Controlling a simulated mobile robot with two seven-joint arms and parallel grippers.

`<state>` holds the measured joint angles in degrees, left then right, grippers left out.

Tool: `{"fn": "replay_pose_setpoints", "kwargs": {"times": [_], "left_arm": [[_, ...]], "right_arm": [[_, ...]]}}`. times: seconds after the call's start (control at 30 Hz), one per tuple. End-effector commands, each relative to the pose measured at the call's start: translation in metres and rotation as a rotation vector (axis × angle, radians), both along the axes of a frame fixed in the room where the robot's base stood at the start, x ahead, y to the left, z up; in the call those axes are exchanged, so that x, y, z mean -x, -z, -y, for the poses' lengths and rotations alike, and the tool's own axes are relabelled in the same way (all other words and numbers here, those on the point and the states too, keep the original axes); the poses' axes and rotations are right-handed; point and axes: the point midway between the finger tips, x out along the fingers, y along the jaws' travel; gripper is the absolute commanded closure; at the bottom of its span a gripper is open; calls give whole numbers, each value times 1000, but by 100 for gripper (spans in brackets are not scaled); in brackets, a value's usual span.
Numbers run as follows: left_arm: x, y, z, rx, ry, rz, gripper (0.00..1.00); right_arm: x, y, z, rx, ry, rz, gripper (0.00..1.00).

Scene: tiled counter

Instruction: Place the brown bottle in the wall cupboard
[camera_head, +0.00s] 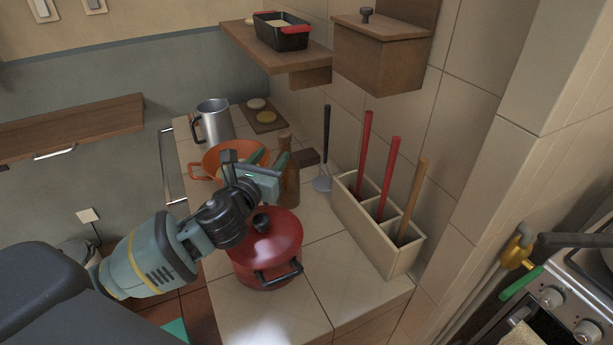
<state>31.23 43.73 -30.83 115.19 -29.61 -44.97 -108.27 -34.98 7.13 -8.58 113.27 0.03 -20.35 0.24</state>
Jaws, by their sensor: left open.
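The brown bottle (291,187) stands upright on the tiled counter, behind the red pot, with its cap above my gripper. My left gripper (276,165) is open at the bottle's left side, its fingers close to the bottle's upper part. The gripper hides some of the bottle, and I cannot tell whether they touch. A wooden wall cupboard (376,62) with a dark knob on its top face hangs on the tiled wall at the upper right. Its inside does not show. My right gripper is not in view.
A lidded red pot (265,252) stands just below my gripper. An orange pan (232,160) and metal mug (214,122) are behind. A utensil box (377,235) lines the wall. A shelf (277,55) carries a black tray (282,36). The counter's front is clear.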

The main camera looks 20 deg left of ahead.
Motion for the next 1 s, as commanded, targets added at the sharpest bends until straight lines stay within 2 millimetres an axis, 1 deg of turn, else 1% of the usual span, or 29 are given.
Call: {"fn": "replay_pose_setpoints", "kwargs": {"times": [0.17,0.37,0.47,0.63,0.87,1.0], "left_arm": [[0,1,1,3,1,-1,57],[-1,1,1,5,1,-1,57],[-8,1,1,5,1,-1,57],[-24,0,0,5,1,0,57],[-31,1,0,5,2,-1,57],[-48,1,-1,6,0,-1,57]], "right_arm": [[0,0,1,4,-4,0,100],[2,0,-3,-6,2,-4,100],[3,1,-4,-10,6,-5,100],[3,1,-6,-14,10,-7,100],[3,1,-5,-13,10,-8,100],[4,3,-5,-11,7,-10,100]]}}
